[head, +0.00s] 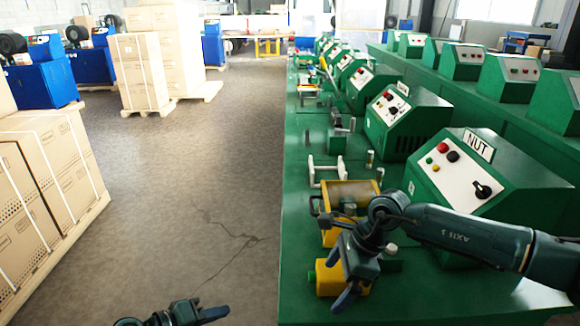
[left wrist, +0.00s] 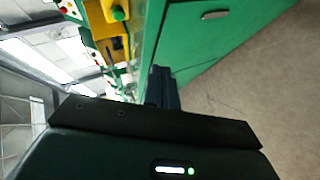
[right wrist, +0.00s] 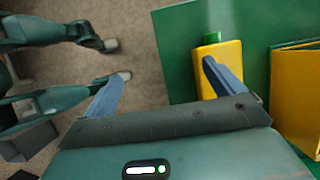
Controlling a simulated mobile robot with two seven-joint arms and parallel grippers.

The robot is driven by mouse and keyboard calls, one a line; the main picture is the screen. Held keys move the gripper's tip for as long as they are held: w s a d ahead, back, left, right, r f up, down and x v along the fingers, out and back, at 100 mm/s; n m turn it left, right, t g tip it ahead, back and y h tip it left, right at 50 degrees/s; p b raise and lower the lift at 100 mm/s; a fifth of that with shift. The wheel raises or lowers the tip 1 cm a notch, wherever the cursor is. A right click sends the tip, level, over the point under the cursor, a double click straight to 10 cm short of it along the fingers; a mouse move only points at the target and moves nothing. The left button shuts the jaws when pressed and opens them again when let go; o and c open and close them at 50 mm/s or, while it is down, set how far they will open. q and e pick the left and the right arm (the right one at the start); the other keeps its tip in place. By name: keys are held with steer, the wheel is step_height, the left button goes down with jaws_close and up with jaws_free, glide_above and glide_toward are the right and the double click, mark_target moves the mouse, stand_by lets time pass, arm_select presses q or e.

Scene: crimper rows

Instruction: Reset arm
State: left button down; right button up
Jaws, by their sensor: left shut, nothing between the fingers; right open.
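My left gripper (head: 212,314) is low at the bottom edge of the head view, over the floor to the left of the green bench. In the left wrist view its fingers (left wrist: 163,86) are together with nothing between them. My right gripper (head: 348,280) hangs over the near left edge of the green bench (head: 430,295), by a yellow block with a green knob (head: 328,278). In the right wrist view its fingers (right wrist: 165,84) are wide apart and empty. One finger overlaps the yellow block (right wrist: 228,56) there; I cannot tell whether they touch.
A green machine labelled NUT (head: 490,180) stands beside my right arm, with several similar machines behind. A yellow-framed crimper with a handle (head: 345,200) is just beyond the right gripper. Stacked cartons (head: 50,180) stand at left. The floor (head: 190,200) between is clear.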

steer(key=s+a+m+g+y, duration=0.2)
steer(key=s+a+y, duration=0.35)
steer(key=a, duration=0.45)
arm_select(q)
steer(key=s+d+f+m+y, duration=0.1)
steer(key=s+f+m+y, duration=0.25)
steer(key=s+f, duration=0.45)
arm_select(e)
steer(key=s+a+r+m+t+y, duration=0.6)
steer(key=m+y, duration=0.3)
steer(key=m, duration=0.6)
steer(key=w+d+f+m+t+h, duration=0.2)
steer(key=d+f+m+t+h, duration=0.3)
steer(key=m, duration=0.6)
steer(key=w+d+f+m+t+h, duration=0.1)
steer(key=d+f+m+t+h, duration=0.35)
steer(key=m, duration=0.75)
arm_select(q)
steer(key=s+r+m+t+y, duration=0.2)
steer(key=s+r+m+y, duration=0.1)
steer(key=s, duration=0.7)
steer(key=shift+s+d+r+m, duration=0.3)
steer(key=shift+s+d+m, duration=0.05)
arm_select(e)
steer(key=s+d+f+m+g+h, duration=0.3)
steer(key=s+d+f+m+h, duration=0.3)
steer(key=s+d+f+m, duration=0.5)
steer(key=shift+s+d+f, duration=0.15)
steer(key=shift+d+f, duration=0.15)
steer(key=shift+f, duration=0.05)
